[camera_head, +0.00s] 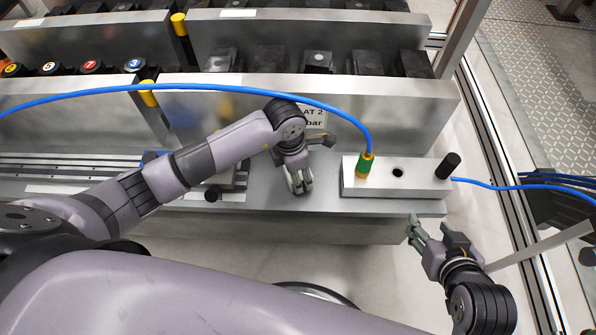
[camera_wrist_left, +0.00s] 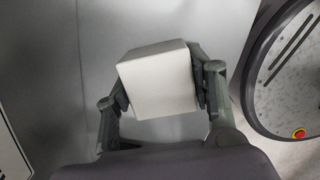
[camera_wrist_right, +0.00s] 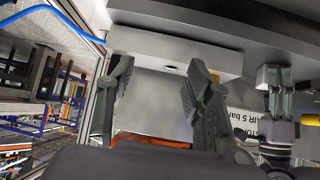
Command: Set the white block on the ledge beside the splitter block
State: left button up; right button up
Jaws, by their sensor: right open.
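The white block (camera_wrist_left: 157,80) sits between the two fingers of my left gripper (camera_wrist_left: 158,88), which is closed on its sides. In the head view my left gripper (camera_head: 300,183) points down over the ledge (camera_head: 270,198), left of the splitter block; the white block is mostly hidden there. I cannot tell whether the block touches the ledge. The splitter block (camera_head: 385,190) is a pale bar on the ledge with a hole, a green-yellow fitting (camera_head: 364,166) and a black plug. My right gripper (camera_head: 428,233) is open and empty, in front of the ledge's right end, below the splitter block.
A blue hose (camera_head: 230,88) arches from the left to the fitting. Another blue hose (camera_head: 510,187) runs right from the splitter block. Grey bins (camera_head: 225,118) with black parts stand behind the ledge. The ledge is bare between my left gripper and the splitter block.

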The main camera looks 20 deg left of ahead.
pick_arm(q)
jog(key=o, duration=0.4)
jog(key=shift+o, duration=0.2)
jog(key=shift+r, duration=0.15)
